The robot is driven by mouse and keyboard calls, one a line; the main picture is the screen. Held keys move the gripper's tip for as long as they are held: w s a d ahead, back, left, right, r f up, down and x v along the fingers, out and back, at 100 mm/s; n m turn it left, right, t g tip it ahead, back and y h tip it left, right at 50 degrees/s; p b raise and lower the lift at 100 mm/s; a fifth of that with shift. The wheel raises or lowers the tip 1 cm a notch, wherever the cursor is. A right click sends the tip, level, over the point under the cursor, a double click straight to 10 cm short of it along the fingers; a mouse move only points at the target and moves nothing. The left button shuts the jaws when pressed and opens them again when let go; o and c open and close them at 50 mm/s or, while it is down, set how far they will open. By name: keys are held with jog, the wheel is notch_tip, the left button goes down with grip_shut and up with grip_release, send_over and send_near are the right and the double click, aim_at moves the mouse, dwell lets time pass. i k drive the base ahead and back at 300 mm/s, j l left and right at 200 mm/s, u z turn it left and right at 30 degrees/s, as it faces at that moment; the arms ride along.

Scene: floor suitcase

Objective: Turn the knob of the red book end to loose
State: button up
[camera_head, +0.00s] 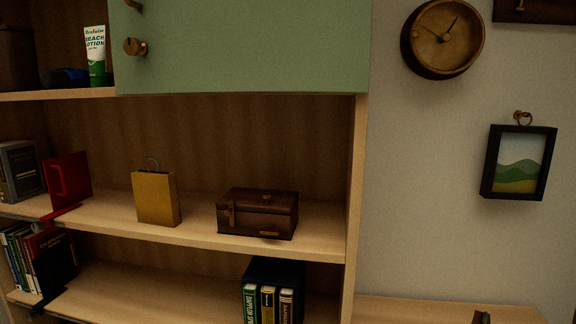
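The red book end (70,178) stands upright on the middle shelf at the left, just right of some dark books (20,170). Its red foot (62,212) reaches to the shelf's front edge. Its knob is too small and dark to make out, so I cannot tell its setting. My gripper is not in view.
A black book end (55,268) stands by books on the shelf below. A yellow box-like object (157,198) and a brown chest (258,213) share the middle shelf (205,222). A green cabinet door (240,50) hangs above. The lower shelf's middle is clear.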

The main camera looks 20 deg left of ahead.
aim_at(37, 227)
jog(key=u, duration=2.1)
jog(key=i+j+z, duration=0.45)
jog(key=i+j, duration=0.25)
jog(key=j, duration=0.15)
jog(key=k+u, duration=0.45)
jog(key=k, duration=0.2)
jog(key=i+z, duration=0.3)
jog(key=i, duration=0.15)
jog(key=i+j+z, duration=0.15)
jog(key=i+z, duration=0.15)
jog(key=i, duration=0.1)
